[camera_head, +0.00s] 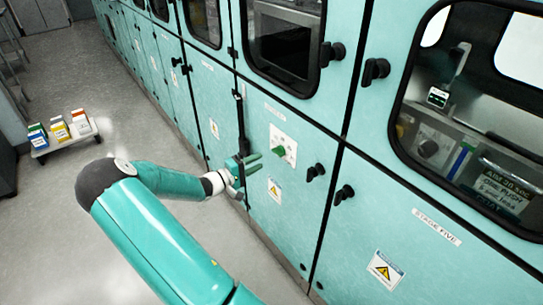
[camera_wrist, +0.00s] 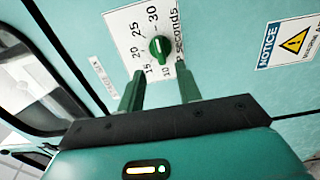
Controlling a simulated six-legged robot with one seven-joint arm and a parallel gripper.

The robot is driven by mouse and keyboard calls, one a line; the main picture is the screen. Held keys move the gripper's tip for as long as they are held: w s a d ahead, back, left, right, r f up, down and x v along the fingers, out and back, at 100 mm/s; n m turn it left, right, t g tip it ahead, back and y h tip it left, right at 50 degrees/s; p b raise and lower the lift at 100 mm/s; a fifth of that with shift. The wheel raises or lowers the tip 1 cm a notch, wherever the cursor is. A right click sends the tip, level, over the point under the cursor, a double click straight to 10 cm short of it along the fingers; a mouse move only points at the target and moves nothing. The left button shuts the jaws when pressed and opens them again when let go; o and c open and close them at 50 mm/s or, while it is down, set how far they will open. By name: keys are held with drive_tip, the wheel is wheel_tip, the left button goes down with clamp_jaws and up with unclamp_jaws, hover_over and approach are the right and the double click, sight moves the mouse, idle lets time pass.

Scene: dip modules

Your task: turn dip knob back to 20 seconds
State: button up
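The dip knob (camera_wrist: 159,48) is green and round with a pale line on its face. It sits on a white dial plate (camera_wrist: 121,22) marked 10, 15, 20, 25, 30 and "seconds". I cannot tell for certain which number the line points to. In the head view the green knob (camera_head: 279,151) and its plate (camera_head: 289,142) are on a teal cabinet door. My gripper (camera_wrist: 160,72) is open and empty, its two green fingers spread below the knob and apart from it in the wrist view. In the head view my gripper (camera_head: 257,164) is just left of the plate.
A black knob handle (camera_head: 314,172) is right of the dial, and a warning label (camera_head: 274,190) is below it. A vertical black handle (camera_head: 241,125) is close to my gripper. A white cart (camera_head: 66,142) with coloured boxes stands on open floor at left.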

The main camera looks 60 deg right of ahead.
sight(275, 154)
drive_tip(key=x, duration=0.7)
drive_tip(key=shift+d, duration=0.1)
clamp_jaws()
